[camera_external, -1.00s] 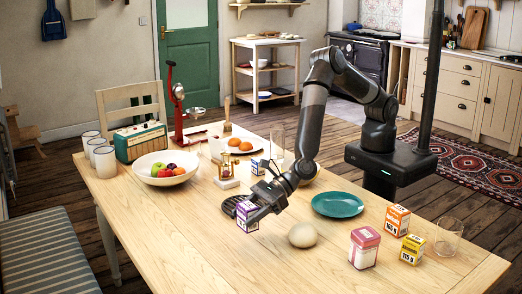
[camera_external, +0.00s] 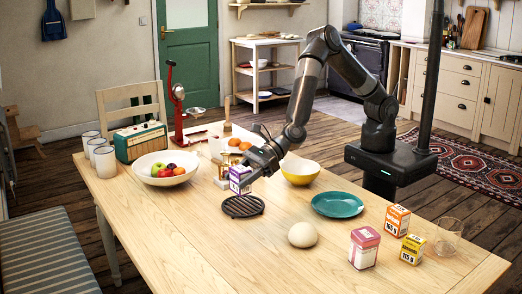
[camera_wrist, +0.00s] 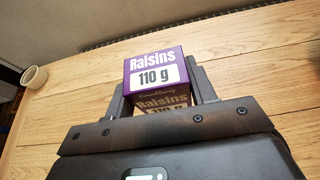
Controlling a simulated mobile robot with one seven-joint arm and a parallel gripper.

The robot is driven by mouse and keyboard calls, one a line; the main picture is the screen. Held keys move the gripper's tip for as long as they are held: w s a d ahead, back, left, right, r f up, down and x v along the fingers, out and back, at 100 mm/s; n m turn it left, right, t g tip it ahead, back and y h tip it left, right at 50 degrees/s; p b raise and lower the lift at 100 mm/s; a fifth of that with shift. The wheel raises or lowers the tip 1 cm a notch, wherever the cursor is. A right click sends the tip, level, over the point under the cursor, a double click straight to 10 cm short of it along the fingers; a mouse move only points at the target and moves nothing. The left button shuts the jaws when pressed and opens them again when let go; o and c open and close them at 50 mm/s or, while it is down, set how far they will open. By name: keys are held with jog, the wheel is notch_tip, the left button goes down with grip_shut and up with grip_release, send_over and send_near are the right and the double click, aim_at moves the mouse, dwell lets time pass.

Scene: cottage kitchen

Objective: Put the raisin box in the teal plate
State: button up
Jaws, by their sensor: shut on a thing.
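The raisin box (camera_external: 240,180) is purple and white, and in the wrist view its label (camera_wrist: 156,73) reads "Raisins 110 g". My gripper (camera_external: 251,171) is shut on it, with one finger on each side of the box in the wrist view (camera_wrist: 160,92). The box is held above the table, behind the black trivet in the external view. The teal plate (camera_external: 338,204) lies empty on the table to the right of my gripper, apart from the box.
A black trivet (camera_external: 243,206), a yellow bowl (camera_external: 300,173) and an egg-shaped object (camera_external: 303,235) are near the plate. The front left table is clear.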

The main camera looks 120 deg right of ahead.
jog(key=s+f+n+y, duration=0.1)
jog(key=s+f+y, duration=0.1)
jog(key=s+f, duration=0.1)
jog(key=s+d+f+n+y, duration=0.1)
jog(key=s+f+n, duration=0.1)
jog(key=s+f, duration=0.1)
jog(key=s+d+f+n+g+y, duration=0.1)
jog(key=s+f+y, duration=0.1)
jog(key=s+f, duration=0.2)
jog(key=shift+s+d+n+y, duration=0.2)
jog(key=shift+s+n+y, duration=0.1)
jog(key=shift+s, duration=0.55)
jog(key=s+d+r+n+g+y, duration=0.2)
jog(key=s+r+n+g+y, duration=0.3)
jog(key=s, duration=0.7)
jog(key=s+d+r+n+g+y, duration=0.15)
jog(key=s+r+n, duration=0.25)
jog(key=s+r, duration=0.55)
send_over(337, 207)
jog(key=shift+g, duration=0.45)
notch_tip(337, 207, down, 14)
jog(key=shift+s+d+f, duration=0.1)
jog(key=shift+s, duration=0.05)
jog(key=shift+f, duration=2)
